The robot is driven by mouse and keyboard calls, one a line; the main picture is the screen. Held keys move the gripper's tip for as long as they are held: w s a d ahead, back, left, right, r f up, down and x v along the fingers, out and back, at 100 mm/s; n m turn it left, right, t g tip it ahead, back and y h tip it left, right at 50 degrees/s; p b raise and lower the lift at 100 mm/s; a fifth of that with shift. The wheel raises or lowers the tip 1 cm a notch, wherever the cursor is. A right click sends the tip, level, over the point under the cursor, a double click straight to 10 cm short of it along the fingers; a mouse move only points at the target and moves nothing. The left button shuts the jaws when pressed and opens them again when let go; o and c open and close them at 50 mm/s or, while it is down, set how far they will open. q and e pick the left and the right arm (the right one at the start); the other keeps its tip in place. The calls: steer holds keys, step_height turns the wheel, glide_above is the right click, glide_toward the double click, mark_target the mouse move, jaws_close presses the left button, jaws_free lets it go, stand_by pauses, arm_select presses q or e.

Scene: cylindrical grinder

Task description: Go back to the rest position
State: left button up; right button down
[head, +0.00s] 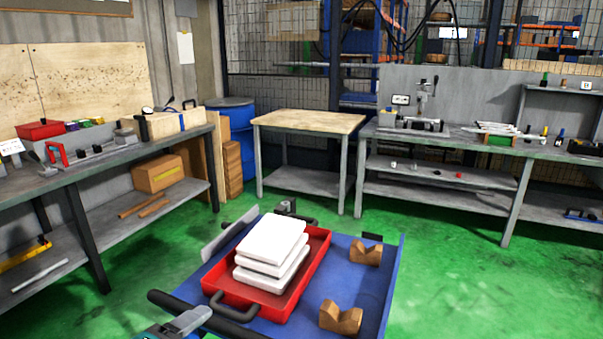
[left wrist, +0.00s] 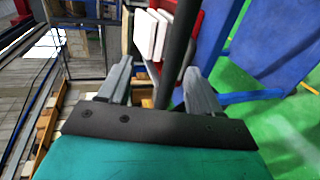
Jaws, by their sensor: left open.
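My left gripper (head: 188,322) is at the bottom edge of the head view, close to the black handle bar (head: 170,302) of a blue cart. In the left wrist view the left gripper (left wrist: 157,72) has its two grey fingers apart. The dark handle bar (left wrist: 178,45) runs through the view between them; I cannot tell whether it lies between the fingers or beyond them. I see no object gripped. My right gripper is in neither view.
The blue cart (head: 365,295) carries a red tray (head: 316,258) with stacked white blocks (head: 272,240) and two brown V-shaped blocks (head: 341,318). Workbenches (head: 100,165) stand left and right (head: 460,140). A wooden-topped table (head: 310,121) stands behind. Green floor (head: 460,280) is clear to the right.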

arm_select(q)
steer(key=shift+s+a+r, duration=0.25)
steer(key=shift+s+r, duration=0.1)
steer(key=shift+s, duration=0.2)
steer(key=s+f+m+g+y, duration=0.1)
steer(key=s+f+m+y, duration=0.1)
steer(key=s+f+m, duration=0.4)
steer(key=s+f+m+g+y, duration=0.1)
steer(key=s+f+m, duration=0.5)
steer(key=f, duration=0.8)
steer(key=m+y, duration=0.1)
steer(key=m, duration=0.2)
steer(key=shift+a+f+m+g, duration=0.15)
steer(key=shift+m+g, duration=0.15)
steer(key=shift+m, duration=0.1)
steer(key=shift+a, duration=0.1)
